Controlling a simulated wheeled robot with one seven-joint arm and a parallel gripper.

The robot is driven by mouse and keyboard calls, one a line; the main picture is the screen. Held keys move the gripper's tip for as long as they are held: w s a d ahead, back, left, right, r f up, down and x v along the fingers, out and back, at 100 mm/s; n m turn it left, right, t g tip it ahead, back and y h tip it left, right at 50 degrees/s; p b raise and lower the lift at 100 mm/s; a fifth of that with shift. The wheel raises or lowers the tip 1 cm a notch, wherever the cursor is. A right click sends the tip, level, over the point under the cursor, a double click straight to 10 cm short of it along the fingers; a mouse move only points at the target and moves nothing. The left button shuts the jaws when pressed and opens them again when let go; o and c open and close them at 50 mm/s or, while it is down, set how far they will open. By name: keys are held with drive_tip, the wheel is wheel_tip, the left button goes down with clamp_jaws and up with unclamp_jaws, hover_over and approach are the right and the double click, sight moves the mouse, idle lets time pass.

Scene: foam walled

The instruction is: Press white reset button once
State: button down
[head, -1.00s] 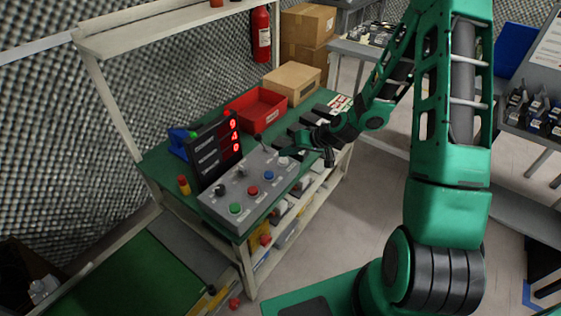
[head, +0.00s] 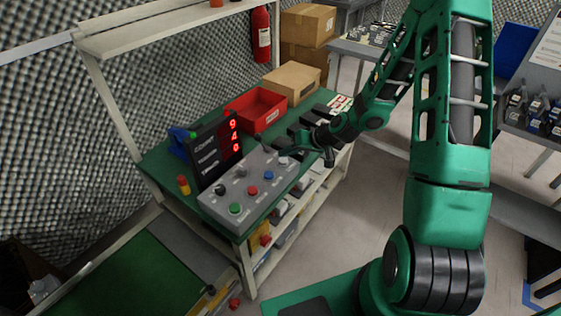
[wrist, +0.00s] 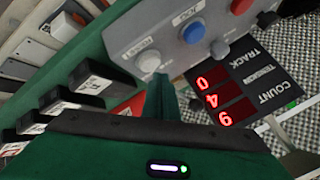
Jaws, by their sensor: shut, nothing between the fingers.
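The white button (head: 283,160) is at the far right end of the grey control panel (head: 215,205). In the wrist view the white button (wrist: 149,61) stands up from the panel's edge, beside a label. My gripper (head: 284,151) is over that end of the panel. In the wrist view my gripper (wrist: 160,80) has its fingers together and empty, with the tips very close to the white button. I cannot tell whether they touch it. A black display (head: 216,152) behind the panel reads 9, 4, 0 in red digits.
Blue (head: 269,175), red (head: 253,190) and green (head: 235,208) buttons and grey-black knobs share the panel. A red bin (head: 256,112) and a cardboard box (head: 292,82) stand behind on the green bench. Black blocks (head: 300,132) lie right of the panel.

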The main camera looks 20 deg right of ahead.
sight(286, 161)
drive_tip(key=shift+f, duration=0.15)
drive_tip(key=shift+f, duration=0.25)
drive_tip(key=shift+f, duration=0.5)
idle(0.8)
drive_tip(key=shift+r, duration=0.95)
drive_tip(key=shift+r, duration=2.5)
